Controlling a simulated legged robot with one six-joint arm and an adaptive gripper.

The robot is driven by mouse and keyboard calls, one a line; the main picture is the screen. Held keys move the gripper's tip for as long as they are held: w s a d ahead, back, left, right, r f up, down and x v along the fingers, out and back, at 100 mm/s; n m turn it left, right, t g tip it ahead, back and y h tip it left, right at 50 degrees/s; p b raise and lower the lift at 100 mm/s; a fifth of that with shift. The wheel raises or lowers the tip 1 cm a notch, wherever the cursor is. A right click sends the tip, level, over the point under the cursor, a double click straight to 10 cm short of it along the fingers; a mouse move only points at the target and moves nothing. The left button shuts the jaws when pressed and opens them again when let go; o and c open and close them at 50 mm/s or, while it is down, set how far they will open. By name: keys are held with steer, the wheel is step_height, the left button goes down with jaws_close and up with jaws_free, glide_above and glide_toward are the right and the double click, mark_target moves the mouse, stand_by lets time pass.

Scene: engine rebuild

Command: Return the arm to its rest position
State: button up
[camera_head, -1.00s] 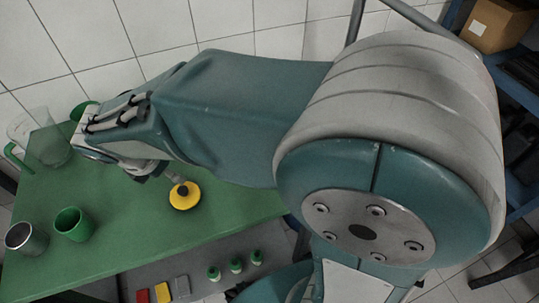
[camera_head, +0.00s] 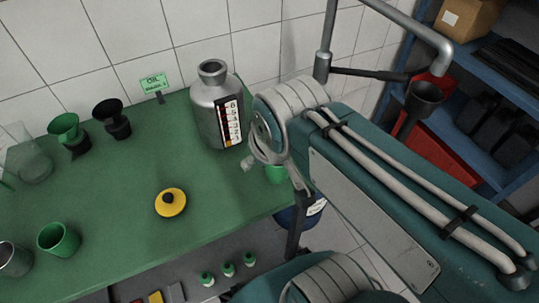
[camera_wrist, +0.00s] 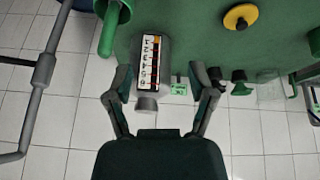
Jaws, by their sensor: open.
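My arm (camera_head: 375,205) extends from the lower right in the head view, its elbow end beside the table's right side. My gripper (camera_wrist: 159,72) shows in the wrist view with two dark fingers spread apart and nothing held between them. A grey metal canister (camera_head: 207,108) with a marked level strip stands on the green table (camera_head: 120,170). In the wrist view the canister (camera_wrist: 146,104) appears between the fingers, but I cannot tell the distance. In the head view my gripper cannot be made out.
A yellow disc (camera_head: 171,203), green cup (camera_head: 58,239), metal cup (camera_head: 14,259), green funnel (camera_head: 66,130), black funnel (camera_head: 113,118) and clear jug (camera_head: 30,160) are on the table. A grey pipe stand (camera_head: 325,60) and blue shelf (camera_head: 480,75) stand at right.

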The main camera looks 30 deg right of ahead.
steer(key=shift+s+d+m, duration=0.5)
steer(key=shift+s+m, duration=0.15)
steer(key=shift+m, duration=0.35)
